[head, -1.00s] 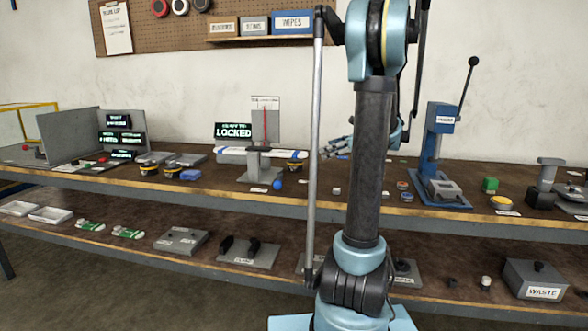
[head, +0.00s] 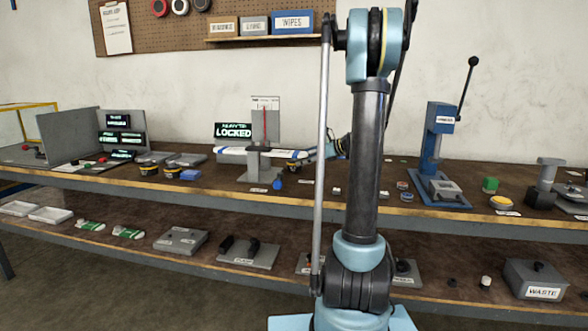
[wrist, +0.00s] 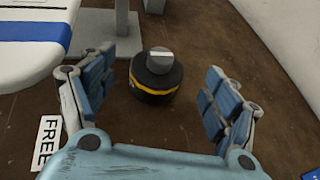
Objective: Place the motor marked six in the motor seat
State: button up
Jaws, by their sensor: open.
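A black motor (wrist: 155,88) with a yellow band and a grey top stands upright on the brown bench in the wrist view. A pale mark shows on its top, but I cannot read a number. My gripper (wrist: 160,62) is open, its blue-padded fingers on either side of the motor's position in the picture; I cannot tell if they touch it. In the head view my gripper (head: 327,150) is near the right end of a white and blue drone arm (head: 232,151). That motor is not distinguishable in the head view. I cannot make out the motor seat.
A grey stand (head: 259,168) holds the drone arm beside a LOCKED display (head: 233,130). Two yellow-banded motors (head: 149,169) (head: 171,171) stand to its left. A FREE label (wrist: 46,143) lies left of my gripper. A blue press (head: 437,150) stands at the right.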

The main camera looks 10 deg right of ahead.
jog(key=shift+x, duration=2.65)
jog(key=c, duration=1.7)
